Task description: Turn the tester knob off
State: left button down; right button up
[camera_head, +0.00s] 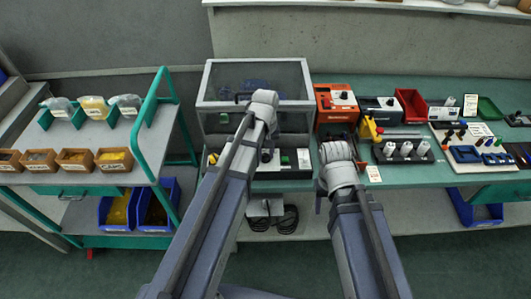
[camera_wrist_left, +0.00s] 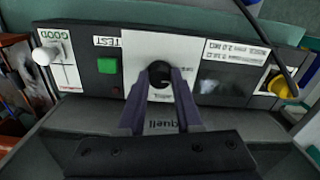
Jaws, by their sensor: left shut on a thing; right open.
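The tester is a dark panel under the clear-sided case in the head view (camera_head: 297,173); its front fills the left wrist view (camera_wrist_left: 215,88). Its black round knob (camera_wrist_left: 159,72) sits on a white plate in the middle of the panel. My left gripper (camera_wrist_left: 160,84) is shut on the knob, one finger on each side. In the head view my left gripper (camera_head: 267,155) is at the panel front, partly hidden by its arm. The knob's pointer cannot be made out. My right gripper (camera_head: 338,188) is open at the bench edge, mostly hidden behind its wrist.
On the panel are a green button (camera_wrist_left: 107,65), a white-knobbed lever (camera_wrist_left: 45,55) beside a GOOD label, and a yellow cup-like part (camera_wrist_left: 281,85). An orange unit (camera_head: 336,108) stands right of the case. A rack with bins (camera_head: 100,140) stands left.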

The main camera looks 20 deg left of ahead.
aim_at(266, 155)
pick_arm(q)
jog(key=shift+n, duration=0.5)
jog(key=c, duration=0.6)
grip_release()
notch_tip(266, 155, up, 8)
jog(key=p, duration=0.8)
jog(key=shift+f, duration=0.1)
jog(key=s+d+m, duration=0.3)
jog(key=s, duration=0.2)
jog(key=s+d+m, duration=0.3)
jog(key=s+d, duration=0.1)
jog(key=s, duration=0.1)
jog(key=s+d+m+y, duration=0.1)
jog(key=s+d+m, duration=0.2)
jog(key=s+m, duration=0.1)
jog(key=shift+s+d, duration=0.2)
jog(key=shift+s, duration=0.2)
